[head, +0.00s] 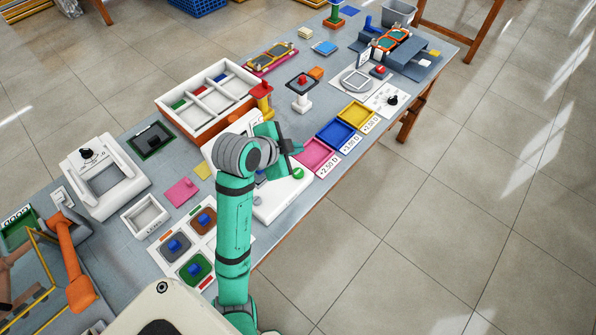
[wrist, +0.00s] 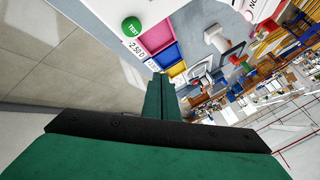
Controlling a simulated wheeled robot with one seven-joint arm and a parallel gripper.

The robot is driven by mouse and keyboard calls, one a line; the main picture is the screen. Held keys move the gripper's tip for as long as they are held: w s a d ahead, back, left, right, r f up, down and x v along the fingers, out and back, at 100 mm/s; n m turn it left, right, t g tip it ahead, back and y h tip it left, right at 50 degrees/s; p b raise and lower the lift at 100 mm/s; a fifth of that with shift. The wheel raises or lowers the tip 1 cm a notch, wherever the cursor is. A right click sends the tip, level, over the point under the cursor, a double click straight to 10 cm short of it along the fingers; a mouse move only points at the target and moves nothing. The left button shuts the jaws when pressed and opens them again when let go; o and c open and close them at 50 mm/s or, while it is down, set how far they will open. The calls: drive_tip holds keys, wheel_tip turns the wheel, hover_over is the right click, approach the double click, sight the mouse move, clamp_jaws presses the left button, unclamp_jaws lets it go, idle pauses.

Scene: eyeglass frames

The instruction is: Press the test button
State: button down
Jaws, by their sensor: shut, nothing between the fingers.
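The test button is a round green button marked TEST (wrist: 131,27) at the top of the wrist view. In the head view it is a small green disc (head: 298,173) at the right end of a white panel (head: 268,208), near the table's front edge. My gripper (head: 297,147) is over the panel, a little behind the button in the head view. Its green fingers (wrist: 161,80) are together with nothing between them. In the wrist view the fingertips are apart from the button, which lies up and to the left of them. My arm hides part of the panel.
Pink (head: 316,153), blue (head: 335,133) and yellow (head: 353,114) trays with price-like labels lie right of the panel. A white compartment box (head: 209,98) stands at the back. Open floor lies beyond the table's front edge.

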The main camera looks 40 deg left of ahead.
sight(296, 175)
drive_tip(key=shift+s+f, duration=0.1)
idle(0.3)
drive_tip(key=shift+f, duration=4.35)
drive_tip(key=shift+f, duration=0.1)
drive_tip(key=shift+f, duration=0.3)
drive_tip(key=shift+f, duration=0.5)
drive_tip(key=shift+a+r, duration=0.1)
drive_tip(key=shift+r, duration=0.85)
drive_tip(key=shift+r, duration=2.5)
